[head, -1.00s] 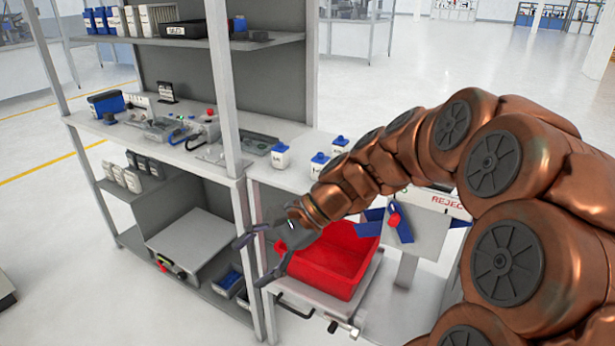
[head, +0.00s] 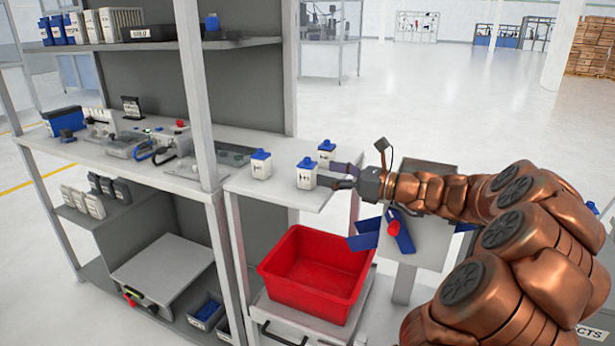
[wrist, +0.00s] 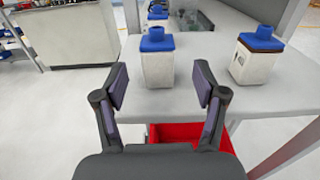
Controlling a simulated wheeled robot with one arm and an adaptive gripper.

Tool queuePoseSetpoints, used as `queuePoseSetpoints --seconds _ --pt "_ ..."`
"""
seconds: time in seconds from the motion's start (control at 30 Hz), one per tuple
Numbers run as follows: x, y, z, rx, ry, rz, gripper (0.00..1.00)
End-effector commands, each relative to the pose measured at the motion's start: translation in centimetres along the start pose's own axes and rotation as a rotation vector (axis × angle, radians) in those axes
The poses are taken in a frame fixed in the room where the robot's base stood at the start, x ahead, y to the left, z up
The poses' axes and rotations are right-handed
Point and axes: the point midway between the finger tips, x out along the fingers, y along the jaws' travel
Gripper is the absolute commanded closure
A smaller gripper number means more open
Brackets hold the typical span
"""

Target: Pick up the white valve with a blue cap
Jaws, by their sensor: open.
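Three white valves with blue caps stand upright on the right part of the bench. In the head view one is at the front (head: 306,179), one at the left (head: 261,168) and one at the back right (head: 326,159). My gripper (head: 332,177) is open and empty, just right of the front valve. In the wrist view my gripper (wrist: 161,86) has its fingers spread, with one valve (wrist: 157,68) centred beyond the fingertips. A second valve (wrist: 251,64) stands to the right and a third (wrist: 157,20) behind the centred one. No contact is visible.
A red bin (head: 316,272) sits below the bench shelf (head: 277,190). A shelf post (head: 200,95) rises left of the valves. A grey stand with blue and red parts (head: 430,243) is under my arm. Devices (head: 150,140) occupy the left bench.

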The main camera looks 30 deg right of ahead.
Motion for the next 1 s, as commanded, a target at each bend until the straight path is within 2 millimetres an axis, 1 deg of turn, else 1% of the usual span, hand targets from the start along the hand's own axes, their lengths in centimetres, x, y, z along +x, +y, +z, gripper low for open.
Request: queuePoseSetpoints --seconds 0.03,0.17,0.4,0.5,0.8,1.0 --pt "0.6 0.1 -0.1 0.000 0.001 0.004 0.29" --pt "1.8 0.2 -0.1 0.000 0.002 0.005 0.29" --pt "4.9 0.2 -0.1 0.000 0.001 0.006 0.29" --pt "5.7 0.2 -0.1 -0.001 0.001 0.005 0.29" --pt "5.9 0.0 0.0 -0.001 0.001 0.001 0.29" --pt "5.9 0.0 0.0 -0.001 0.001 0.001 0.50"
